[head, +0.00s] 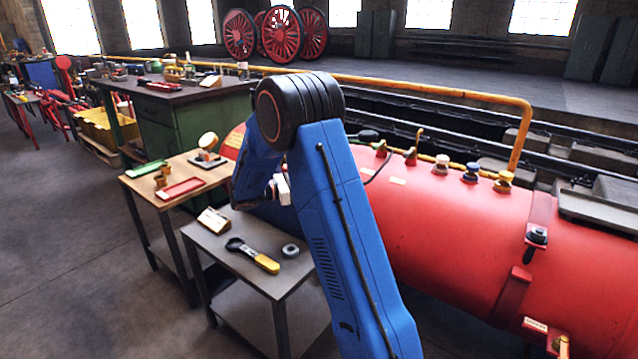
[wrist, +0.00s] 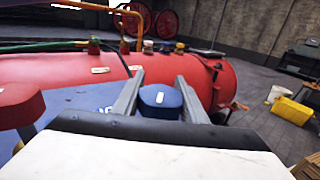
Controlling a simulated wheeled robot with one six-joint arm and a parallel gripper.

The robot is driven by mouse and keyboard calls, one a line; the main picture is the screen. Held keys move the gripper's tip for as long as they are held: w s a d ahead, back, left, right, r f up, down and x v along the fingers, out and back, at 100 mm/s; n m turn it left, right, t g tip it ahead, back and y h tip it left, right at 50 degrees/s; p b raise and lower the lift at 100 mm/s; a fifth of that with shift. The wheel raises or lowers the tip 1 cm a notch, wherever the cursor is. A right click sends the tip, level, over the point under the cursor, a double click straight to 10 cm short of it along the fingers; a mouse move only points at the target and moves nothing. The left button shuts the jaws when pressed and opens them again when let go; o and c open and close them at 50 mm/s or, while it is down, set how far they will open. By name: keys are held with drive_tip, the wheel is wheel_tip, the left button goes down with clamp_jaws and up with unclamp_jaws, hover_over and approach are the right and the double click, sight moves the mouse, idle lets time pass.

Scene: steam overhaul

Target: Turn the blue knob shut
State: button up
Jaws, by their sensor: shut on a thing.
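The blue knob (wrist: 160,106) with a white mark on its top sits between the two grey fingers of my gripper (wrist: 159,80) in the wrist view. My gripper is shut on it, one finger on each side. Its lower part and mounting are hidden, so I cannot tell how far it is turned. In the head view my arm bends down in front of the left end of the red boiler (head: 440,235). There, only a white part of my gripper shows; the fingertips and the held knob are hidden behind my arm.
A blue surface (wrist: 75,108) and a red part (wrist: 16,108) lie left of the fingers. Colored valve caps, one blue (head: 471,172), line the boiler top. A grey table (head: 235,265) holds a yellow-handled tool (head: 255,256) and a ring (head: 290,251). Floor at left is open.

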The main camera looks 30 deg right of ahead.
drive_tip(key=shift+s+a+m+g+y, duration=0.1)
drive_tip(key=shift+s+m+g+y, duration=0.3)
drive_tip(key=shift+m+g, duration=0.6)
drive_tip(key=shift+s+a+m+g+y, duration=0.1)
drive_tip(key=shift+m+g+y, duration=0.5)
drive_tip(key=shift+g, duration=0.7)
drive_tip(key=o, duration=1.1)
drive_tip(key=shift+c, duration=0.2)
